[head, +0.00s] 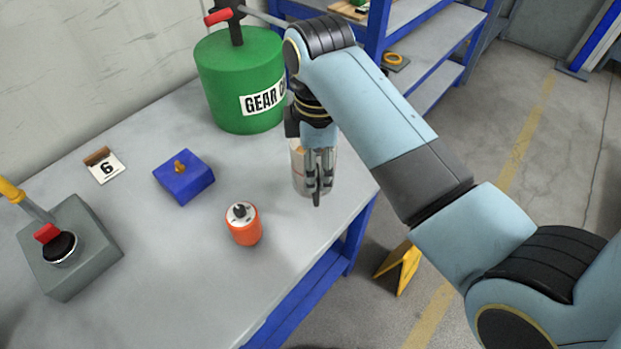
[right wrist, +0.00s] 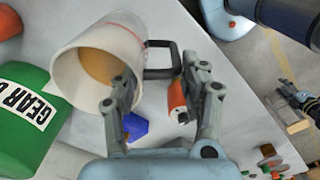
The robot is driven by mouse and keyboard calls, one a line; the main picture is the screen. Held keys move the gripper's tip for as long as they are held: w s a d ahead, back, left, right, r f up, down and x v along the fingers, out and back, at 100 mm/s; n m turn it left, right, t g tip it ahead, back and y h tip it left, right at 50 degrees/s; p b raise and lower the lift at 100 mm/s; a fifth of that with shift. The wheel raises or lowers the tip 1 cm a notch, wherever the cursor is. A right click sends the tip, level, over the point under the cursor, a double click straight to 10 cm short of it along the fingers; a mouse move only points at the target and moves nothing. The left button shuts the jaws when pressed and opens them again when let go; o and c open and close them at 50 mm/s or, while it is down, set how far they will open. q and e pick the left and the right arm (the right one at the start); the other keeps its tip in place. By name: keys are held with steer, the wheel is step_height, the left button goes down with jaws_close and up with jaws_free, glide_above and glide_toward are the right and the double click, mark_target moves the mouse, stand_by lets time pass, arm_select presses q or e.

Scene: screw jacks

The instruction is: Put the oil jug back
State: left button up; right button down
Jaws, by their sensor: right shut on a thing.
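The oil jug (head: 298,170) is a pale, translucent container standing at or just above the table's right edge, partly hidden by my right gripper. In the right wrist view the jug (right wrist: 80,62) shows its open mouth, amber oil inside and a dark handle (right wrist: 163,60). My right gripper (head: 316,180) points down in front of the jug. It is shut on the jug's handle, between its fingers in the wrist view (right wrist: 163,78). What looks like my left gripper (right wrist: 303,100) shows small at the right edge of the wrist view; its jaws are unclear.
A green gear oil drum (head: 240,85) stands behind the jug. A blue shelf (head: 425,75) is behind.

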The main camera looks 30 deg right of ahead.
arm_select(q)
steer(key=shift+w+d+r+p, duration=0.15)
steer(key=shift+d+r+p, duration=0.2)
steer(key=shift+d+r, duration=0.1)
arm_select(e)
steer(key=f, duration=0.4)
steer(key=shift+w+a+f, duration=0.15)
steer(key=shift+a+f, duration=0.15)
steer(key=shift+a, duration=0.1)
steer(key=c, duration=0.7)
jaws_free()
steer(key=shift+f, duration=0.1)
arm_select(q)
steer(key=shift+a, duration=0.15)
arm_select(e)
steer(key=shift+o, duration=0.2)
arm_select(q)
steer(key=shift+f+b, duration=0.7)
steer(key=shift+f, duration=0.05)
arm_select(e)
step_height(320, 180, up, 12)
